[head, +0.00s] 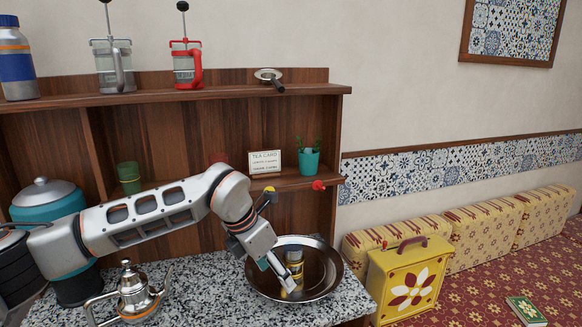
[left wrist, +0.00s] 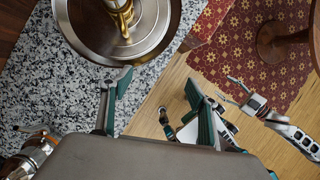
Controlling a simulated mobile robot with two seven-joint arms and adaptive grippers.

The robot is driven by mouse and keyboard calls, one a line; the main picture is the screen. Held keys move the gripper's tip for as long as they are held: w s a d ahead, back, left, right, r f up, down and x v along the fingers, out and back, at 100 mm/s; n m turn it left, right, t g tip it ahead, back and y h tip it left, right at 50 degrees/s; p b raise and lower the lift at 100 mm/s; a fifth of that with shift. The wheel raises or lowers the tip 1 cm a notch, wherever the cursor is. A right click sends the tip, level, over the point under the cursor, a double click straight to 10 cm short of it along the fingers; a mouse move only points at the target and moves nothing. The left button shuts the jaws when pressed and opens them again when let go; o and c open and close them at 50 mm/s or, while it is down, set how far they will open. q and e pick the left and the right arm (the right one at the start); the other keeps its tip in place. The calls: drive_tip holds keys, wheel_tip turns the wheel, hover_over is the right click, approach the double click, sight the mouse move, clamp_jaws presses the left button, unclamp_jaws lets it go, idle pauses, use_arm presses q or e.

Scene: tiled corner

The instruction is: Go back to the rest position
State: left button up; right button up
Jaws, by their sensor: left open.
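My left gripper (head: 279,275) reaches down over the round metal tray (head: 325,290) on the speckled counter in the head view. In the left wrist view its two green-lined fingers (left wrist: 158,98) are spread apart with nothing between them. A brass-coloured object (head: 295,262) stands in the tray, close beside the gripper in the head view. In the left wrist view the brass object (left wrist: 122,18) is beyond the fingers and clear of them. My right gripper (left wrist: 232,90) shows small at the right of the left wrist view, its fingers apart and empty.
A silver teapot (head: 135,292) stands on the counter beneath my left arm. A wooden shelf (head: 230,92) behind holds presses, a card (head: 265,161) and a potted plant (head: 309,160). A yellow flowered box (head: 408,280) is right of the counter. A round wooden table (left wrist: 290,40) stands farther off.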

use_arm(q)
drive_tip(key=s+d+f+g+h, duration=0.2)
drive_tip(key=s+d+f+h, duration=0.1)
drive_tip(key=s+d, duration=0.4)
drive_tip(key=s+d+r+n+g+h, duration=0.2)
drive_tip(key=s+d+r+n+h, duration=0.3)
drive_tip(key=s+d+h, duration=0.5)
drive_tip(key=w+a+f+n+t+y, duration=0.35)
drive_tip(key=a+f+n+t, duration=0.4)
drive_tip(key=n, duration=0.55)
drive_tip(key=w+a+f+n+t+y, duration=0.2)
drive_tip(key=w+a+f+n+t, duration=0.3)
drive_tip(key=a+n+t, duration=0.65)
drive_tip(key=s+a+f+n+g+y, duration=0.3)
drive_tip(key=s+a+f+n, duration=0.3)
drive_tip(key=f, duration=0.6)
drive_tip(key=s+a+f+n+g+y, duration=0.4)
drive_tip(key=s+a+f+n+y, duration=0.2)
drive_tip(key=s+a+f, duration=0.4)
drive_tip(key=s+f, duration=0.3)
drive_tip(key=shift+f, duration=0.25)
